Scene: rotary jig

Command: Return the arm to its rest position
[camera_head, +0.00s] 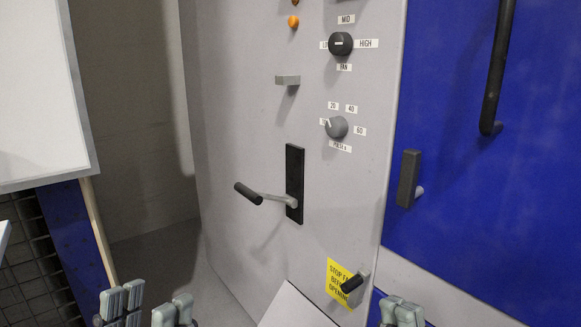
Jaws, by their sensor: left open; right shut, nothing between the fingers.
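My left gripper (147,307) is at the bottom left edge of the head view, its two grey fingers apart with nothing between them. My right gripper (402,313) is at the bottom edge, right of the middle, its fingers together and empty. Only the finger ends of both show; the rest of both arms is out of view. Both grippers appear clear of the grey panel's controls.
The grey panel (235,110) carries a fan knob (341,44), a preset knob (337,127), a black-handled lever (262,193) and a small black handle (353,284) by a yellow label (338,279). A blue door (490,190) with handles stands right; a whiteboard (40,90) is left.

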